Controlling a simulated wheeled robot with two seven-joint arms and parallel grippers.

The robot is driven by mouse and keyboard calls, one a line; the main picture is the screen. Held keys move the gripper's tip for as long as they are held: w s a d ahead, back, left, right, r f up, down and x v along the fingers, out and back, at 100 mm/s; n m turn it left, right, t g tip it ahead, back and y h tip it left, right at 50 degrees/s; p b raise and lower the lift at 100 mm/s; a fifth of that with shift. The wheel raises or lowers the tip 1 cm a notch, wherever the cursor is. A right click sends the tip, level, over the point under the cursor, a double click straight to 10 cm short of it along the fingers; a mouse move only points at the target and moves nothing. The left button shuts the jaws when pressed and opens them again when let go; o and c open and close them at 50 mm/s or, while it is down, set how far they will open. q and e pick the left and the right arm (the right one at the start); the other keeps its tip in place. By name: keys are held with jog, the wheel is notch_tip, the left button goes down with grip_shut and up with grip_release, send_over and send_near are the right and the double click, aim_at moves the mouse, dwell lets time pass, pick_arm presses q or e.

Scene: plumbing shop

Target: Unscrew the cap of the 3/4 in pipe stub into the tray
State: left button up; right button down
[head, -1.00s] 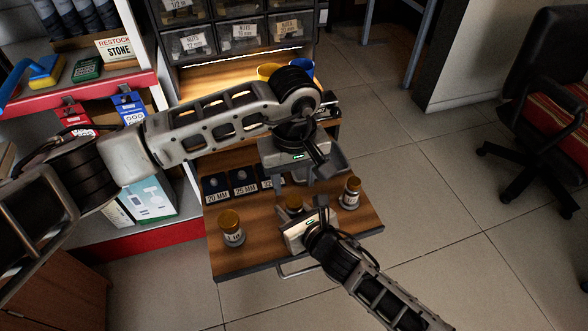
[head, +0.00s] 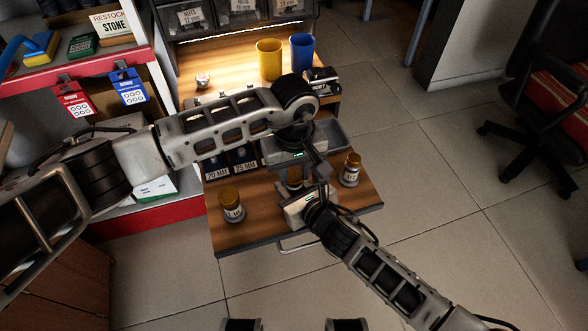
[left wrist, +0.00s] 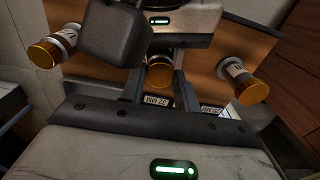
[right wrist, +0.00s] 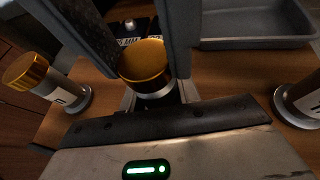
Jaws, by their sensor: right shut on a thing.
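Three pipe stubs with brass caps stand upright on the wooden bench: a left one (head: 231,206), a right one (head: 350,169) and a middle one, whose cap (right wrist: 144,62) is on it. I cannot read which is 3/4 in. My right gripper (head: 298,190) is shut on the middle stub below its cap. My left gripper (head: 304,176) is close to the middle stub; in the left wrist view its fingers are apart, with the cap (left wrist: 160,73) seen between them, apparently not gripped. The grey tray (right wrist: 255,30) lies behind the stubs, partly hidden by my left arm in the head view.
Bins labelled 20 MM and 25 MM (head: 246,167) stand behind the left stub. A yellow cup (head: 269,60) and a blue cup (head: 302,53) stand at the back. A shelf (head: 80,60) is on the left. Open floor lies to the right.

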pick_arm(q)
jog(key=n, duration=1)
jog(key=shift+s, duration=0.1)
jog(key=o, duration=1.1)
